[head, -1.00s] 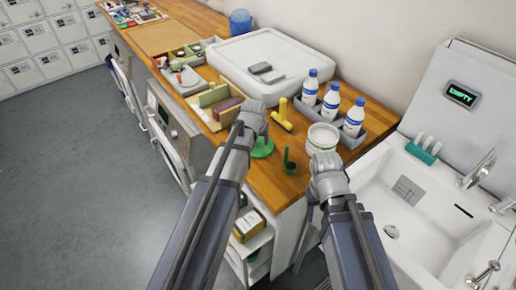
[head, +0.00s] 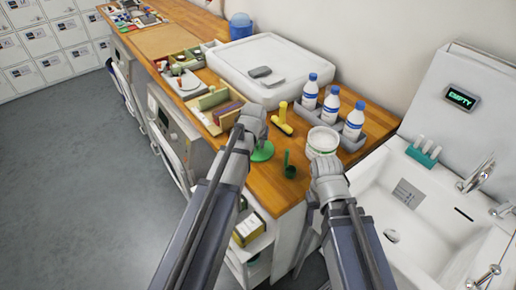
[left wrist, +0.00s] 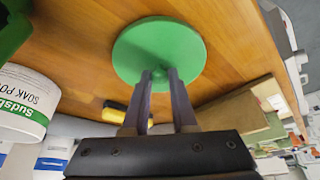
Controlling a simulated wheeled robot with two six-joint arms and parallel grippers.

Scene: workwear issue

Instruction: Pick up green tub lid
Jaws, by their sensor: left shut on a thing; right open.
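The green tub lid (head: 264,153) is a flat round disc with a small knob, at the front of the wooden counter. It also shows in the left wrist view (left wrist: 150,40). My left gripper (left wrist: 160,78) is shut on its knob; in the head view this gripper (head: 257,138) hides part of the lid. I cannot tell whether the lid touches the counter. The white tub (head: 322,138) stands to the right, and its label shows in the left wrist view (left wrist: 22,100). My right gripper (head: 322,164) is open in front of the tub, its fingertips mostly hidden.
A dark green scoop or cup (head: 290,170) stands between the lid and the tub. A yellow tool (head: 282,117) lies behind. Several white bottles (head: 331,104) stand in a grey tray (head: 350,143). A sink (head: 420,232) is at the right.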

